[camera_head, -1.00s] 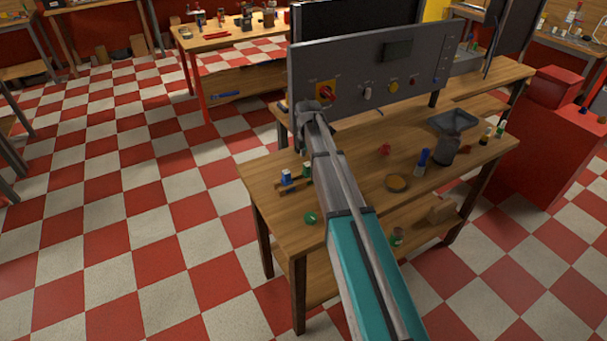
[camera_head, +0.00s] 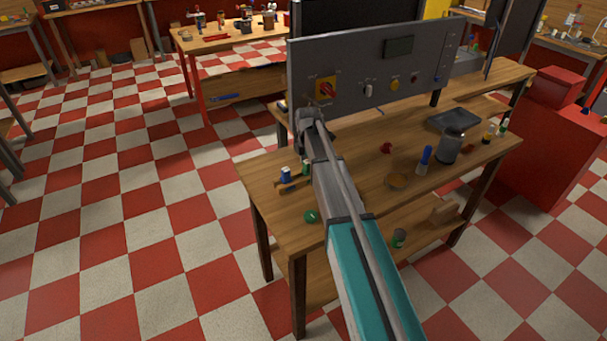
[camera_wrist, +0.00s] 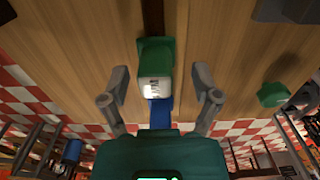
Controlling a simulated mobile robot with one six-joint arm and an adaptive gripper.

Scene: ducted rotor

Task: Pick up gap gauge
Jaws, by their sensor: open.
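I cannot tell for certain which thing is the gap gauge. In the wrist view a small green piece with a white, lettered end (camera_wrist: 155,85) lies between the fingers of my gripper (camera_wrist: 162,76). My gripper is open, with a gap on both sides of the piece. A blue piece (camera_wrist: 160,112) shows just below it, partly hidden by the gripper body. In the head view a blue piece with a white top (camera_head: 286,174) and a green one (camera_head: 306,168) stand near the left edge of the workbench (camera_head: 262,178).
A green knob-like part (camera_head: 311,216) lies near the bench's front edge; it also shows in the wrist view (camera_wrist: 272,95). A grey control panel (camera_head: 370,75) rises behind.

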